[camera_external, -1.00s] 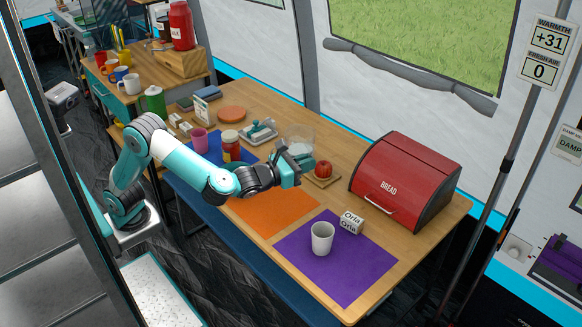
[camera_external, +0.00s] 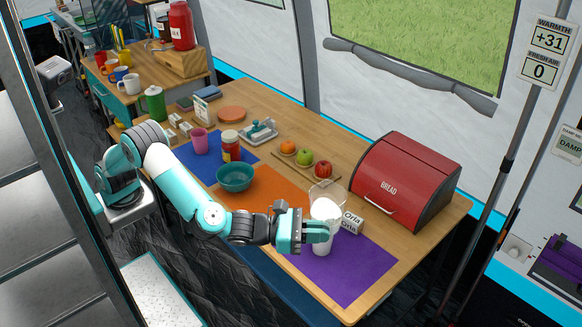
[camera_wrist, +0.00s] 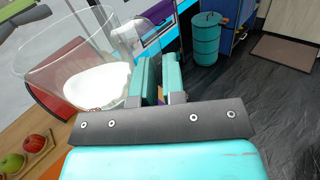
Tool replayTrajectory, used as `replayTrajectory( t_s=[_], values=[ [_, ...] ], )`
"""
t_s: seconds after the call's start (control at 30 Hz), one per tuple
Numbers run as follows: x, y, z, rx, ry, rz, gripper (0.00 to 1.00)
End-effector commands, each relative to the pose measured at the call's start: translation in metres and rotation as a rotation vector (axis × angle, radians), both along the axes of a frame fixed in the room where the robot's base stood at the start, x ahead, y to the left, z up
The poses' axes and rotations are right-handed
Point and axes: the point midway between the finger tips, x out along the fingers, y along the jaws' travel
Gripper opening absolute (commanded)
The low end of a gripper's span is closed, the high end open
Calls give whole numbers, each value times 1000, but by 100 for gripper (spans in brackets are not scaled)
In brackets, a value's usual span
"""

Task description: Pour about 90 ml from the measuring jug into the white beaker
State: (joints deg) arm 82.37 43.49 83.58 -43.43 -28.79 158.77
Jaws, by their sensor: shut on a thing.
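The measuring jug (camera_external: 328,192) is clear, with white contents in it. My gripper (camera_external: 318,231) is shut on the jug and holds it above the purple mat (camera_external: 353,274). In the wrist view the jug (camera_wrist: 40,55) is tilted and the white liquid (camera_wrist: 97,85) lies inside it. The white beaker (camera_external: 323,248) stands on the purple mat, directly below the jug and partly hidden by my gripper. I cannot tell whether any liquid is flowing into it.
A white name block marked Orla (camera_external: 352,222) stands just right of the jug. A red bread bin (camera_external: 405,180) is farther right. Apples and an orange lie on a board (camera_external: 313,174) behind.

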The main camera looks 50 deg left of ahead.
Motion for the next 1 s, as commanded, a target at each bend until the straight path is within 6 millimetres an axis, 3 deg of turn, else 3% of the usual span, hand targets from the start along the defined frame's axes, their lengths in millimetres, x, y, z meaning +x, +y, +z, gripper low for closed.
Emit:
replayTrajectory(
  t_s=[0.1, 0.37, 0.53, 0.67, 0.9, 1.0],
  values=[
    [-11, -8, 3, -3, -2, -29, 0],
    [-10, -8, -30, 0, 0, -26, 0],
    [-10, -7, -61, 2, 0, -26, 0],
    [-10, -7, -94, 4, 0, -26, 0],
    [-10, -7, -176, 5, -1, -25, 0],
    [-10, -7, -203, 2, -1, -26, 0]
  ],
)
